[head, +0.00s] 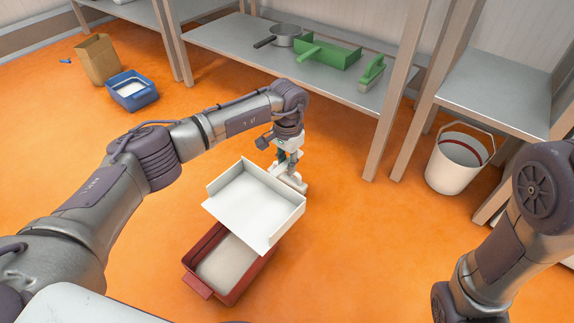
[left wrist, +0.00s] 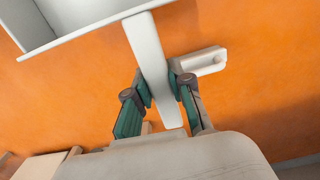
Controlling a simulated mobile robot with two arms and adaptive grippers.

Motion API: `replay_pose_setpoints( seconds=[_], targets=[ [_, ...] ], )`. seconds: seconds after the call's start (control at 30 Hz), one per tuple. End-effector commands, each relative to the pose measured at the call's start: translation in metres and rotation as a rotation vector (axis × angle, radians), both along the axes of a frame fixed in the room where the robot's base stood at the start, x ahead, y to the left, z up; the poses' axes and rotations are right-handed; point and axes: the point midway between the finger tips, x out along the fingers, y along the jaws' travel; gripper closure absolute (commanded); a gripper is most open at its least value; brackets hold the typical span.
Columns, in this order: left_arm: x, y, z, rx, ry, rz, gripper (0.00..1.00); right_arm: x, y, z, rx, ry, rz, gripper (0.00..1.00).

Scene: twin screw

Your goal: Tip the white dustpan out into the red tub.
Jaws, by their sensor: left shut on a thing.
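The white dustpan (head: 255,203) is held in the air above the floor, its open pan partly over the red tub (head: 190,283) in the head view. The pan looks empty and fairly level. My left gripper (head: 288,160) is shut on its handle; in the left wrist view the handle (left wrist: 147,55) runs between the fingers of the left gripper (left wrist: 160,88). The tub stands on the orange floor with pale matter inside, and the pan hides its right back part. My right arm shows at the right edge, but its gripper is out of view.
A shelf (head: 230,45) at the back holds a grey pan (head: 286,36), a green dustpan (head: 338,53) and a green brush (head: 371,73). A white bucket (head: 452,165) stands at right, a blue tub (head: 131,92) and brown bag (head: 97,60) at far left. A white piece (left wrist: 202,62) lies beyond the handle.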

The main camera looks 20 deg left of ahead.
Motion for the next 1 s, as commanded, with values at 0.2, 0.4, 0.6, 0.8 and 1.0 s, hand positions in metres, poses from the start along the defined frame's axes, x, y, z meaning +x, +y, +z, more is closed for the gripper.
replay_pose_setpoints(
  seconds=[0.2,0.4,0.6,0.8,1.0],
  targets=[
    [0.0,0.0,0.027,0.001,-0.001,0.001,1.0,0.0,0.0,0.019,0.0,0.0,0.0,0.59],
    [0.0,0.001,0.047,0.001,-0.001,0.001,1.0,0.0,0.0,0.032,0.0,0.001,0.0,0.59],
    [0.0,0.0,0.055,0.001,0.0,0.001,1.0,0.0,0.0,0.037,0.0,0.001,0.0,0.59],
    [0.0,0.0,0.054,0.0,0.0,0.001,1.0,0.001,0.0,0.036,0.0,0.001,0.0,0.59],
    [0.0,0.0,0.055,0.0,0.0,0.001,1.0,0.002,0.0,0.037,0.0,0.005,-0.001,0.59]
  ],
)
